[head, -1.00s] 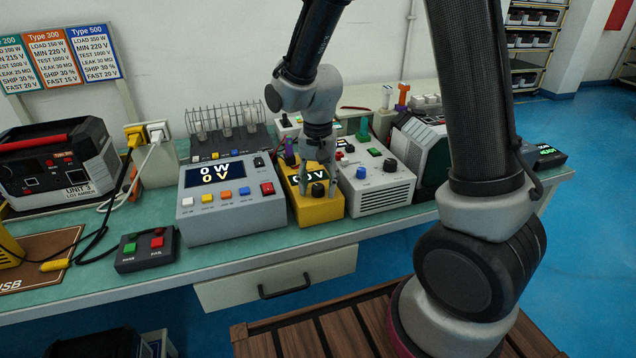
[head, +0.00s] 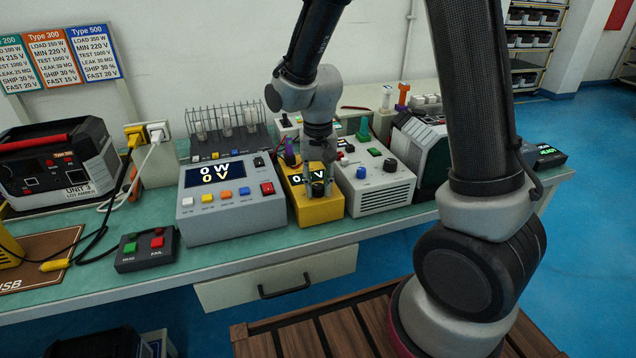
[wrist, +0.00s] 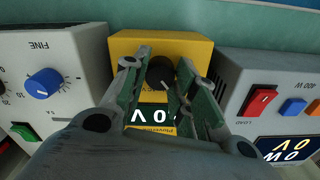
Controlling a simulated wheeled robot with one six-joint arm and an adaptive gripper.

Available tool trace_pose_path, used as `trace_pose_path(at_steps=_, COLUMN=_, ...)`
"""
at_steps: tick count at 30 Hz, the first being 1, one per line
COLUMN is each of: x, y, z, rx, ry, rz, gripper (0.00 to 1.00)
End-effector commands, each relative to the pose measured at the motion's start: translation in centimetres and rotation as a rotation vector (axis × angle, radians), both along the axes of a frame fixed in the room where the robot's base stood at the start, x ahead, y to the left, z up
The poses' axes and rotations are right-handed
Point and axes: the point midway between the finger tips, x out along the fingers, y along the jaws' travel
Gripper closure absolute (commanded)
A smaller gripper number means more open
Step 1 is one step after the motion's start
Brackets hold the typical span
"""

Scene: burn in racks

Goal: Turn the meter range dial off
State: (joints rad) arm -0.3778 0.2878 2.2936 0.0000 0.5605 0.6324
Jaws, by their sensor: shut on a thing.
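The yellow meter (head: 322,211) stands on the bench between two grey instruments. Its lit display (head: 298,180) reads in volts and is partly covered by my fingers. Its black range dial (head: 318,188) is near the front of the top face. My gripper (head: 318,182) points down over the meter with its fingers at the dial. In the wrist view, the two fingers stand on either side of the black dial (wrist: 160,70), shut on it. The dial's pointer setting cannot be read.
A grey load box (head: 225,222) with coloured buttons and a red switch stands close on the left. A grey supply (head: 385,196) with a blue knob (wrist: 44,83) stands close on the other side. A pass/fail button box (head: 146,251) lies farther left.

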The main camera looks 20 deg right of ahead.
Motion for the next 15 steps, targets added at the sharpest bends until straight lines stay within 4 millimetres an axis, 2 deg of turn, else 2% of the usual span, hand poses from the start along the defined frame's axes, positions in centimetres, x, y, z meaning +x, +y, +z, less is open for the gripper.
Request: trace_pose_path(at_steps=15, x=0.04, y=0.02, z=0.04, rx=0.0, ry=-0.001, rz=0.444, gripper=0.96)
